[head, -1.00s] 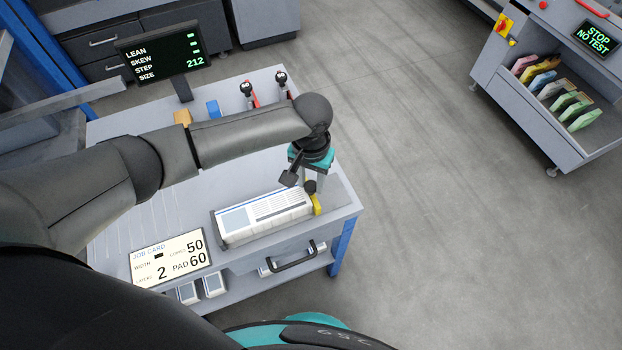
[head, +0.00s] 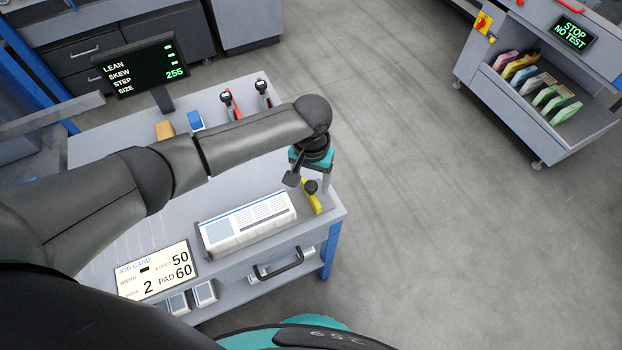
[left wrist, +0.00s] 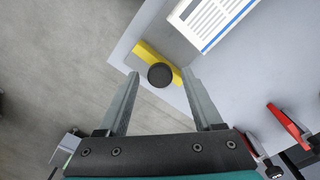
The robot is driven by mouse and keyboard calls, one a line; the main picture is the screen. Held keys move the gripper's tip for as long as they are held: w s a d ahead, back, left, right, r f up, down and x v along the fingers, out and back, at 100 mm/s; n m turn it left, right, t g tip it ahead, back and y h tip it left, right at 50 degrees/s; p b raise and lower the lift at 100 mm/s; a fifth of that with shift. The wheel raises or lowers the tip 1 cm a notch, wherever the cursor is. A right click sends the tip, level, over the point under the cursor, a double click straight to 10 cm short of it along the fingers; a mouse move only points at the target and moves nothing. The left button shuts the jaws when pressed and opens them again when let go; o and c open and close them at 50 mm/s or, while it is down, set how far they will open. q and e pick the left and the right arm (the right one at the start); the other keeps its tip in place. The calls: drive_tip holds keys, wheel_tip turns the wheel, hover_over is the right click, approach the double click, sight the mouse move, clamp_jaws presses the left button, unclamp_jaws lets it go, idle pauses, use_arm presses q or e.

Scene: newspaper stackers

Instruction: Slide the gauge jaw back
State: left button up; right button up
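The gauge jaw (head: 312,197) is a yellow bar with a round black knob (head: 310,187). It stands near the right end of the bench, with a narrow gap between it and the white printed stack (head: 250,224). In the left wrist view the jaw (left wrist: 147,51) and its knob (left wrist: 160,75) lie ahead, the knob between my fingertips. My left gripper (head: 318,184) points down at the knob. Its fingers are apart, with visible room on both sides of the knob. My right gripper is not in view.
A display (head: 146,67) reads SIZE 255. A job card (head: 156,270) lies at the bench's front left. A grey cabinet (head: 505,100) with coloured pads is at the far right.

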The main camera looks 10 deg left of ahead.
sight(311, 186)
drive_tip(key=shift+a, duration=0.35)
use_arm(q)
drive_tip(key=shift+r, duration=0.3)
wheel_tip(311, 186, up, 15)
drive_tip(key=p, duration=0.4)
drive_tip(key=shift+f, duration=0.15)
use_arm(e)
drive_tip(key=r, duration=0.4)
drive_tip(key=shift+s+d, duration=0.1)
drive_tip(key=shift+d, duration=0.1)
use_arm(q)
drive_tip(key=shift+s+f, duration=0.1)
